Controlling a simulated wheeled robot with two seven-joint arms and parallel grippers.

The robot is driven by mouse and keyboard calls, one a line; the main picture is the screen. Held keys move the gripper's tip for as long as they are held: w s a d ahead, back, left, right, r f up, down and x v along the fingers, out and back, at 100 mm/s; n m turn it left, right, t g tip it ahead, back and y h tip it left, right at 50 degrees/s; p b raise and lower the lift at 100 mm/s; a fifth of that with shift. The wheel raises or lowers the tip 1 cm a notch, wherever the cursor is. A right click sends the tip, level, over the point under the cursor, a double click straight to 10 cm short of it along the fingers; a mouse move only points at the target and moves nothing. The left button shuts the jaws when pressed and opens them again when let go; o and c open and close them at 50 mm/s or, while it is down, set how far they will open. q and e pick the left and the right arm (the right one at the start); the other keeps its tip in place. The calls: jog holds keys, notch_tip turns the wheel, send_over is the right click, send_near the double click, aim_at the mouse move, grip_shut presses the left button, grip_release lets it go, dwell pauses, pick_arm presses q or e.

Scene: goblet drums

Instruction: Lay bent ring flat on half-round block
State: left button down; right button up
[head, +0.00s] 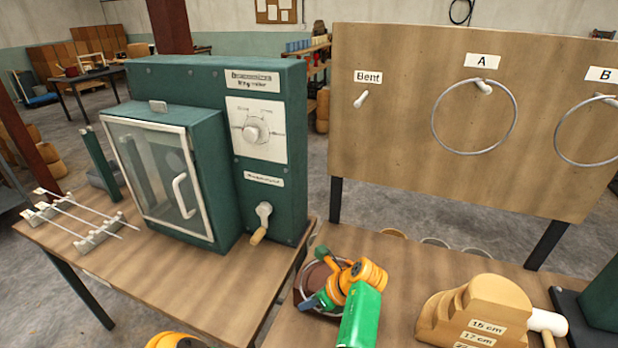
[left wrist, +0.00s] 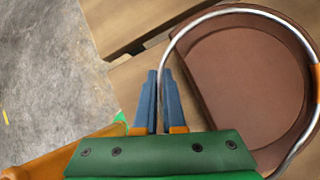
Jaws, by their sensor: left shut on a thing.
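My left gripper (head: 314,302) has its blue fingers shut on the bent ring (head: 303,287), at the table's near left. In the left wrist view the fingers (left wrist: 157,100) pinch the ring's left side, and the metal hoop (left wrist: 240,12) arches over the brown half-round block (left wrist: 245,80). The block also shows in the head view (head: 317,276), partly hidden by my gripper and arm. The ring overlaps the block's outline. I cannot tell whether it touches the block or lies level. My right gripper is not in view.
A stepped wooden block (head: 478,305) with size labels stands at the right. A green ring-roller machine (head: 275,150) stands on the left table. A board (head: 400,140) behind carries ring A (head: 435,128), ring B (head: 557,135) and an empty "Bent" peg (head: 361,99).

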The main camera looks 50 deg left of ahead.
pick_arm(q)
jog(key=shift+t+p, duration=0.3)
jog(key=shift+p, duration=0.1)
jog(key=shift+f, duration=0.15)
jog(key=shift+f, duration=0.65)
jog(key=c, duration=1)
grip_release()
jog(key=o, duration=0.6)
jog(key=shift+c, duration=0.2)
jog(key=shift+s+r, duration=0.15)
jog(key=shift+s, duration=0.05)
jog(key=shift+w, duration=0.1)
